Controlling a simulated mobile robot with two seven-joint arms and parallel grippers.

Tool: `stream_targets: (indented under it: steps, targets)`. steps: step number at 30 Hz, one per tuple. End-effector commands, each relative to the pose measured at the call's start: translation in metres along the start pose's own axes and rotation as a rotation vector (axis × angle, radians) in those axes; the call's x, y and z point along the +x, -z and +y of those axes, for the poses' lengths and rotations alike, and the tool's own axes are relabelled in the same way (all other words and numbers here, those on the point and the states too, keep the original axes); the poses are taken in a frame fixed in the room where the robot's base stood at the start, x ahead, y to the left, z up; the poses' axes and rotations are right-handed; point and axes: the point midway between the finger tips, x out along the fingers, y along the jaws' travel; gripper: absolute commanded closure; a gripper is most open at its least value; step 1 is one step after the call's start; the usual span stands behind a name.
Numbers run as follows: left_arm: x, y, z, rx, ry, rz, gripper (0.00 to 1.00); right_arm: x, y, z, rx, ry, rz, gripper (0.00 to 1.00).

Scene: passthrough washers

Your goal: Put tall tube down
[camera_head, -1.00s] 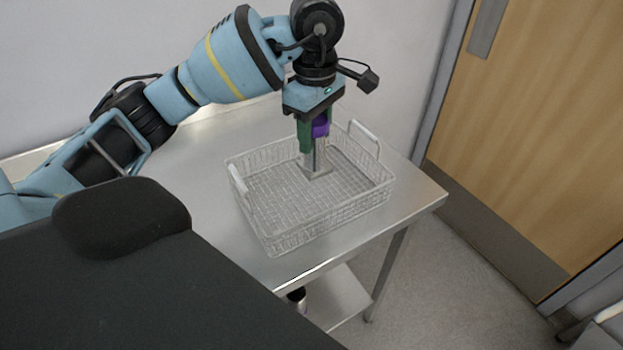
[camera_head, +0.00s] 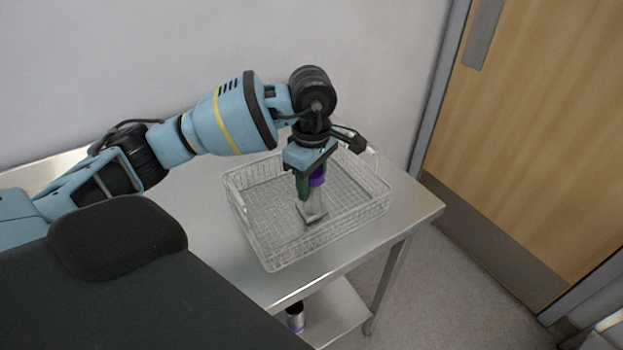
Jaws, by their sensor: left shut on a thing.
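The tall tube (camera_head: 314,205) is a clear upright cylinder with a purple cap and a flat square base. The green finger hides part of the cap. My right gripper is not in view.
The basket stands on a steel table (camera_head: 215,262) with raised handles at its ends. A dark container with a purple band (camera_head: 295,317) stands on the lower shelf (camera_head: 335,312). A wooden door (camera_head: 540,130) is at the right. The basket's left part is empty.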

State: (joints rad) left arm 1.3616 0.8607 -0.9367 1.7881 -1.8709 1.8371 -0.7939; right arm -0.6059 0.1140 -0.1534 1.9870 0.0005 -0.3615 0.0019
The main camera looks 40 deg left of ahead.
Motion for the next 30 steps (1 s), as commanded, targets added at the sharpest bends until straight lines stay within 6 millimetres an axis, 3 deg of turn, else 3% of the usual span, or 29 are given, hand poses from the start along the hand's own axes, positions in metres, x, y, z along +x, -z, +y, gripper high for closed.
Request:
stream_targets:
  steps: [8, 9, 13, 23, 30]
  targets:
    - [0.004, 0.0, 0.0, -0.001, 0.0, 0.0, 1.0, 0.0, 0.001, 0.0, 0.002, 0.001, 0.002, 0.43]
    - [0.003, 0.0, 0.0, -0.001, 0.0, 0.0, 0.52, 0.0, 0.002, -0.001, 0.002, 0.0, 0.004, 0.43]
    - [0.003, 0.0, 0.0, -0.001, 0.0, 0.0, 0.36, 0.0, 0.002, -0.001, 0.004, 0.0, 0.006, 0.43]
    - [0.0, 0.0, 0.0, -0.001, -0.001, 0.0, 0.36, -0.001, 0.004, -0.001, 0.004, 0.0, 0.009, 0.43]
    - [-0.031, 0.0, 0.001, -0.001, -0.005, -0.002, 0.36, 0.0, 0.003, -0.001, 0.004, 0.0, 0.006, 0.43]
